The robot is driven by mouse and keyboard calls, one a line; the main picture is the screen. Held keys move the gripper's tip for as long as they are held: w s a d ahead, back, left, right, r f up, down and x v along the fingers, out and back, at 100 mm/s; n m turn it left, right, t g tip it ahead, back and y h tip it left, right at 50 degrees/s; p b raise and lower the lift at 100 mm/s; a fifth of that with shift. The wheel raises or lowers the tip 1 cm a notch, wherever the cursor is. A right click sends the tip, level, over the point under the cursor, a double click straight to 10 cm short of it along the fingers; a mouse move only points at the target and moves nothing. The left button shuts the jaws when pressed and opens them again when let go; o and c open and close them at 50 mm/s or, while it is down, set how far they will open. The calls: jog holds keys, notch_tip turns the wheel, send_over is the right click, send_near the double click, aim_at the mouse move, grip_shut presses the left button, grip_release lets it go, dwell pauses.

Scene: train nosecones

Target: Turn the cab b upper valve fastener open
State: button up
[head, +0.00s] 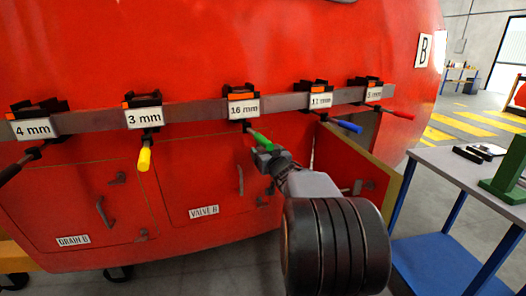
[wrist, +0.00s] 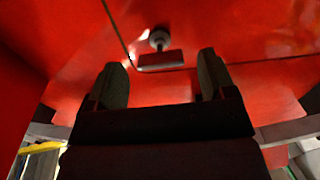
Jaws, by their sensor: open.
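The valve B hatch (head: 190,175) is a red panel in the cab's red side, with a VALVE B label (head: 204,212) and a grey pull handle (head: 240,180). A lower fastener (head: 263,201) shows at its right edge. The upper fastener is hidden behind my gripper (head: 268,158) in the head view. In the wrist view a fastener with a round grey base and a crossbar (wrist: 160,60) sits by a panel seam, ahead of and between the fingertips. My gripper (wrist: 164,75) is open and empty, apart from it.
A rack bar (head: 200,112) with labelled tools runs just above. The green-handled tool (head: 260,137) hangs close to my gripper; yellow (head: 145,158), blue (head: 345,126) and red ones hang nearby. An open hatch door (head: 355,165) stands to the right, before a workbench (head: 455,165).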

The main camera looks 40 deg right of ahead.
jog(key=shift+x, duration=1.4)
jog(key=c, duration=0.9)
